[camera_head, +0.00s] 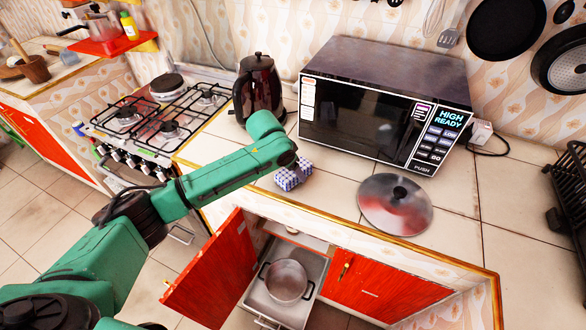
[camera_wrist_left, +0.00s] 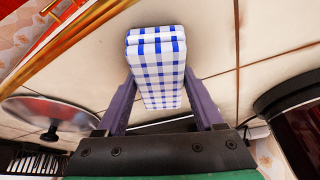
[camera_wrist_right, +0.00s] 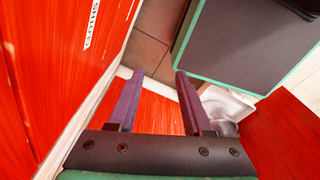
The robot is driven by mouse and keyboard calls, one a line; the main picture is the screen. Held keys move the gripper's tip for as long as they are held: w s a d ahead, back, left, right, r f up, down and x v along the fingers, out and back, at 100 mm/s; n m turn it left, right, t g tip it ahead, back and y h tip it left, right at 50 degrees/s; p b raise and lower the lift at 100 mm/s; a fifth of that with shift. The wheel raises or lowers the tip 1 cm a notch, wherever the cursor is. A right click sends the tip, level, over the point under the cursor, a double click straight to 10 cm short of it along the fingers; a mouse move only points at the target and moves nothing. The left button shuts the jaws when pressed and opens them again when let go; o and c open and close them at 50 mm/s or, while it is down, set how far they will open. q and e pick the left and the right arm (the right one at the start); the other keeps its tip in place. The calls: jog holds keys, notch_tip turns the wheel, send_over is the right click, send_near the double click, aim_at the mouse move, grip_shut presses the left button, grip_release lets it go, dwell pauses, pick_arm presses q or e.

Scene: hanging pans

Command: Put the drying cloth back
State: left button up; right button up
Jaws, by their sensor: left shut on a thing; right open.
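The drying cloth (camera_head: 294,174) is a folded blue-and-white checked bundle over the counter, in front of the microwave. In the left wrist view the cloth (camera_wrist_left: 158,75) sits between the two purple fingers of my left gripper (camera_wrist_left: 159,78), which is shut on it. I cannot tell whether the cloth touches the counter. My right gripper (camera_wrist_right: 158,72) is open and empty in the right wrist view, near red cabinet panels. A white label reading "CLOTHS" (camera_wrist_right: 92,24) is on the red panel at its upper left. My right gripper is not visible in the head view.
A pan lid (camera_head: 378,205) lies right of the cloth, before the microwave (camera_head: 385,105). A kettle (camera_head: 258,88) and stove (camera_head: 160,120) stand left. Below, a red door (camera_head: 215,270) stands open beside a pulled-out drawer (camera_head: 258,305) holding a pot (camera_head: 287,280).

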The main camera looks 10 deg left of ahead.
pick_arm(q)
jog(key=o, duration=1.2)
jog(key=shift+r, duration=0.1)
jog(key=b+v, duration=0.1)
jog(key=v, duration=1.1)
jog(key=shift+d, duration=0.1)
